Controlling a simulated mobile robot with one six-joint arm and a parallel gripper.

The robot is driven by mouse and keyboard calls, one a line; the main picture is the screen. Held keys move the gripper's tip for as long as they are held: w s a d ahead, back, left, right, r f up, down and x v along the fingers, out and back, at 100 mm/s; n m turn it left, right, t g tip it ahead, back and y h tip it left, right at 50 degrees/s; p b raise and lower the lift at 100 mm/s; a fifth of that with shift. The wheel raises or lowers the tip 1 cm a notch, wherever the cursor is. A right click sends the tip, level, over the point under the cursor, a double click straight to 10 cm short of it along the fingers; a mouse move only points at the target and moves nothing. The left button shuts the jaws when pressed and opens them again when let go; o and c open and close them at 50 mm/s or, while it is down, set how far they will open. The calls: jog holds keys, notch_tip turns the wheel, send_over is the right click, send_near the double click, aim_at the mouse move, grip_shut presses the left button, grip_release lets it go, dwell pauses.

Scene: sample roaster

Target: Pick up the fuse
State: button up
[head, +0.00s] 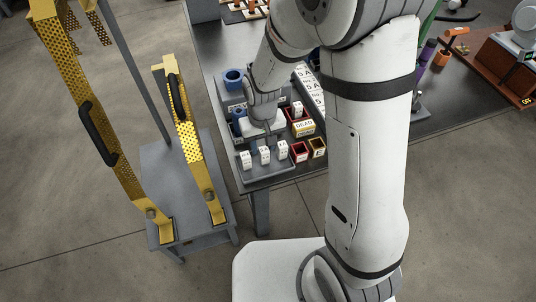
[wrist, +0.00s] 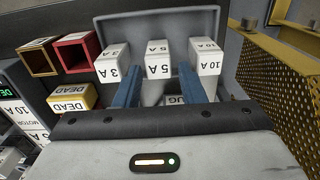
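Three white block fuses stand in a row on a grey tray (wrist: 110,30): a 3 A fuse (wrist: 112,64), a 5 A fuse (wrist: 158,60) and a 10 A fuse (wrist: 207,58). In the head view the row shows as a left fuse (head: 246,160), a middle fuse (head: 265,155) and a right fuse (head: 283,150). My gripper (wrist: 161,74) is open, with its blue fingers apart. In the wrist view the 5 A fuse appears between the fingertips, with gaps on both sides; whether the tips are level with it I cannot tell. My gripper's body hides what lies below.
A red open box (wrist: 77,48), a tan open box (wrist: 40,58) and a yellow DEAD bin (wrist: 72,98) stand beside the tray. Another white block (head: 297,107) stands behind the row. A yellow perforated guard (head: 190,140) with a black handle rises left of the bench.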

aim_at(264, 155)
notch_tip(264, 155, down, 5)
jog(key=shift+d+f+b, duration=0.15)
jog(key=shift+f+b, duration=0.05)
jog(key=shift+b, duration=0.2)
jog(key=c, duration=0.8)
